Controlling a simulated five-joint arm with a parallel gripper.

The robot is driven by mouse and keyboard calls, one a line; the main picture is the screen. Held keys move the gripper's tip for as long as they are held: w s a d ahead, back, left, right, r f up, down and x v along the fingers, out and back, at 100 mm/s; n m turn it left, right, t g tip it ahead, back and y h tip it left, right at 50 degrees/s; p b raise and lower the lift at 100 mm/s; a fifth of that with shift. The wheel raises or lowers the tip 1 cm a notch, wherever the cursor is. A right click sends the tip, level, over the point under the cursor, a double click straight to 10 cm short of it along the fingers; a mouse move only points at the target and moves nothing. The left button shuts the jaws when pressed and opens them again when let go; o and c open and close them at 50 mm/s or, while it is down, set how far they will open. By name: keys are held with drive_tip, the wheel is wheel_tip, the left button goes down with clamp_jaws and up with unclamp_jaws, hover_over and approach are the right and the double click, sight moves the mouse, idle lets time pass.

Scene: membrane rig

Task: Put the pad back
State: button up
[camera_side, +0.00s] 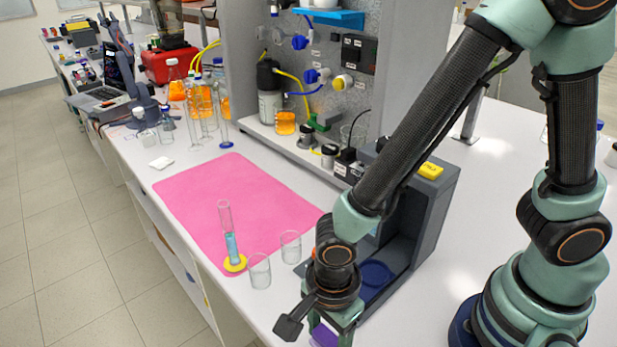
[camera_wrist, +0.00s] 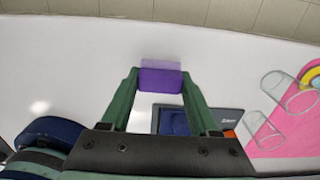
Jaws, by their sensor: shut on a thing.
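The pad is a small purple block (camera_wrist: 161,80) with a lighter purple top, and it sits between the two green fingers of my gripper (camera_wrist: 160,76). My gripper is shut on it. In the side view only a purple corner of the pad (camera_side: 323,336) shows at the bottom edge, below my wrist. The rest is hidden or out of frame. The pad appears over the white bench, in front of the dark grey stand. I cannot tell whether it touches the bench.
A dark grey stand (camera_side: 432,215) with a round blue plate (camera_side: 377,274) is close behind my gripper. Two clear beakers (camera_side: 260,271) (camera_side: 291,247) and a blue-filled cylinder on a yellow base (camera_side: 233,263) stand to the left, by the pink mat (camera_side: 235,205). The bench's front edge is near.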

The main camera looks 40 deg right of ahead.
sight(329, 336)
drive_tip(key=shift+f, duration=1.05)
drive_tip(key=shift+f, duration=0.1)
drive_tip(key=o, duration=1.3)
wheel_tip(329, 336, up, 12)
drive_tip(key=shift+r, duration=0.15)
wheel_tip(329, 336, down, 12)
drive_tip(key=shift+f, duration=0.15)
